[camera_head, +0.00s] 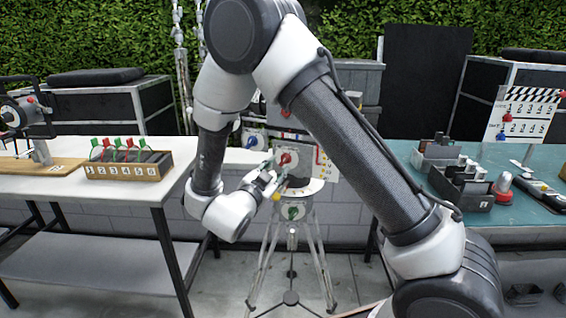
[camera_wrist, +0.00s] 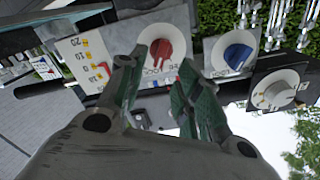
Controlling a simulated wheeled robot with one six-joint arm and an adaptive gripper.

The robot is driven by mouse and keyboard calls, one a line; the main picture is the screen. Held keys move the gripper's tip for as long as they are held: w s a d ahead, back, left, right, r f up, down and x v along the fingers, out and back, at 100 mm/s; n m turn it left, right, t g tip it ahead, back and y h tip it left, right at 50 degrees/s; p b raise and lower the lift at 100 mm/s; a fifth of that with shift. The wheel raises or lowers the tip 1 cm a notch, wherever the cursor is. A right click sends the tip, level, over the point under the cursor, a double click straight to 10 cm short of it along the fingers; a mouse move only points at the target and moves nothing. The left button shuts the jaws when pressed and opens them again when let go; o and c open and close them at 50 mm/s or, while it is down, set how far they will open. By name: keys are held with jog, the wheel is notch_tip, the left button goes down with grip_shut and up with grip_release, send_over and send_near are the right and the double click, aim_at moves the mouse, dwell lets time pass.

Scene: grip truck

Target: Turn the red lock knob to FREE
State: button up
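The red lock knob (camera_wrist: 160,50) sits on a white round dial on a grey-white panel in the wrist view. Small lettering on the dial appears upside down there, and I cannot tell the knob's setting. In the head view the red knob (camera_head: 287,159) is on the panel above the tripod. My gripper (camera_wrist: 160,66) is open, with green-padded fingers on either side of the knob's picture position. The knob appears just beyond the fingertips, and I see no contact. In the head view my gripper (camera_head: 267,180) is close to the panel, at lower left of the knob.
A blue knob (camera_wrist: 236,55) is beside the red one, and a pale dial (camera_wrist: 275,92) is farther right. A green knob (camera_head: 292,212) is lower on the tripod (camera_head: 291,262). Tables stand left (camera_head: 60,190) and right (camera_head: 515,215), holding other items.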

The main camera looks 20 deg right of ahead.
aim_at(283, 161)
jog(key=x, duration=0.6)
jog(key=shift+w+d, duration=0.2)
jog(key=shift+w, duration=0.1)
jog(key=shift+c, duration=0.4)
jog(key=c, duration=0.6)
